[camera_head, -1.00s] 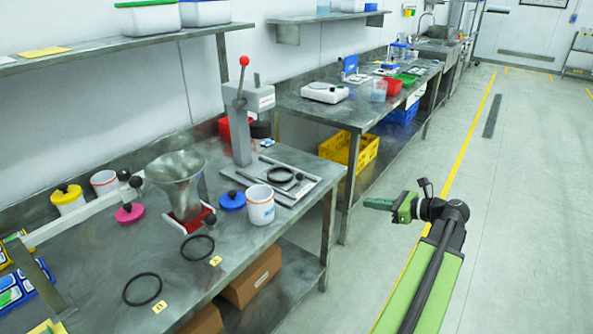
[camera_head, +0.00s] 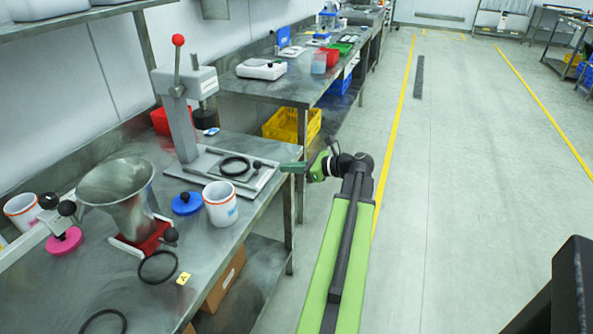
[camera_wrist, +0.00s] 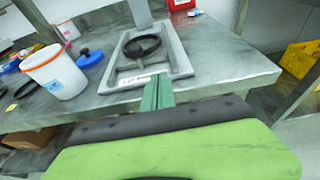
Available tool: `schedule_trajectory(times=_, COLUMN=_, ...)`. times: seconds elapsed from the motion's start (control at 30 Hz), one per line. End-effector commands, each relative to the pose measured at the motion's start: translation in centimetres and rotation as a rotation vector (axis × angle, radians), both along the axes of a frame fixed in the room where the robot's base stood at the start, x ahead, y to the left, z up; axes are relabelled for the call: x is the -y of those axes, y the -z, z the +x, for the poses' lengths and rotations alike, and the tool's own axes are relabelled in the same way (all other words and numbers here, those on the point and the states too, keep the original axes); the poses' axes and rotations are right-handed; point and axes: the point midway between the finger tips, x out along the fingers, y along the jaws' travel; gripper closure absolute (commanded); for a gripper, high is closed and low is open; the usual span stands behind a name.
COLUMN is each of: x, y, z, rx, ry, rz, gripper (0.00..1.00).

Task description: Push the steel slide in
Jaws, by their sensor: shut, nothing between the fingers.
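A grey lever press (camera_head: 186,120) with a red-topped handle stands on the steel table. A flat steel tray-like base (camera_head: 207,160) extends from its foot, with a black ring (camera_head: 235,166) and a short bar with a dark knob (camera_head: 257,164) at its right end. This bar may be the steel slide; I cannot tell for sure. In the wrist view the ring (camera_wrist: 143,46) lies inside the raised frame of the base (camera_wrist: 183,62). My gripper (camera_head: 287,167) is shut and empty, its green fingers pointing at the base's near end. Whether they touch is unclear (camera_wrist: 158,88).
A steel funnel (camera_head: 118,192) on a red foot (camera_head: 150,240), a white cup (camera_head: 220,204) and a blue knobbed lid (camera_head: 187,203) stand left of the base. A yellow crate (camera_head: 290,124) is under the far table. The floor on the right (camera_head: 450,200) is mostly clear.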

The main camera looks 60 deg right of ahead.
Motion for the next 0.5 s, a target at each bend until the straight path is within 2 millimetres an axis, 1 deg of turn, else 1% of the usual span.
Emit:
schedule_trajectory(times=0.03, x=-0.3, y=0.7, z=1.1, rx=0.0, ry=-0.003, rz=0.001, gripper=1.0)
schedule_trajectory(times=0.17, x=-0.9, y=1.5, z=3.6, rx=0.0, ry=-0.002, rz=0.001, gripper=1.0)
schedule_trajectory(times=0.3, x=-1.4, y=1.1, z=5.8, rx=0.0, ry=-0.001, rz=0.0, gripper=1.0)
schedule_trajectory(times=0.4, x=-1.7, y=1.1, z=6.8, rx=0.0, ry=0.0, rz=0.0, gripper=1.0)
schedule_trajectory(times=0.5, x=-1.8, y=1.1, z=7.3, rx=0.0, ry=0.001, rz=0.001, gripper=1.0)
